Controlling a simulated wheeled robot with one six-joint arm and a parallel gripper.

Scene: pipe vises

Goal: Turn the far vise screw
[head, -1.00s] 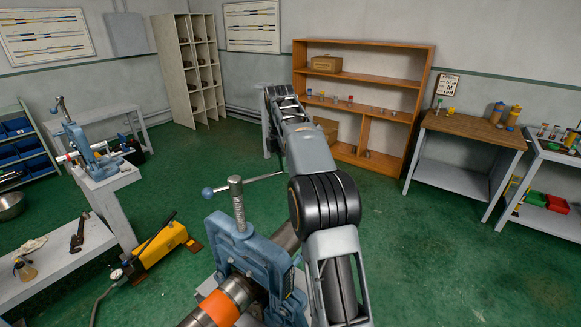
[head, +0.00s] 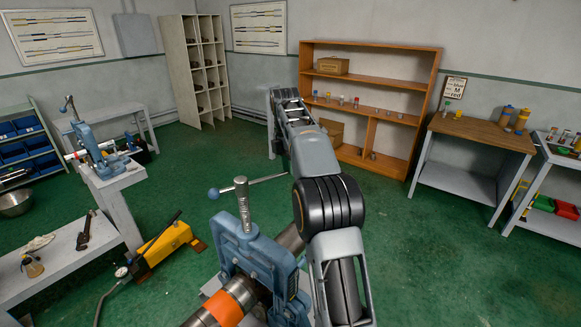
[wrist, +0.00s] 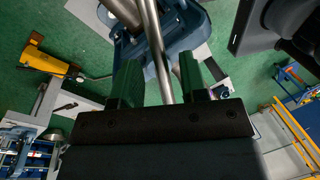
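The far vise (head: 97,155) is blue and stands on a grey pedestal at the left of the head view, with its upright screw (head: 70,110) on top. A nearer blue vise (head: 250,255) is clamped on a pipe with an orange band (head: 225,309). Its threaded screw (head: 242,203) stands upright, with a ball-ended handle bar (head: 250,184) across it. In the head view, my arm hides my gripper. In the wrist view, my gripper (wrist: 158,68) has two green fingers apart, with a steel bar (wrist: 158,45) between them and slight gaps beside it. A blue vise lies beyond.
A yellow pump (head: 165,243) lies on the floor left of the near vise. A grey bench (head: 60,262) holds a wrench (head: 84,230). A wooden shelf (head: 365,51) and worktables stand at the back right. The green floor at right is clear.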

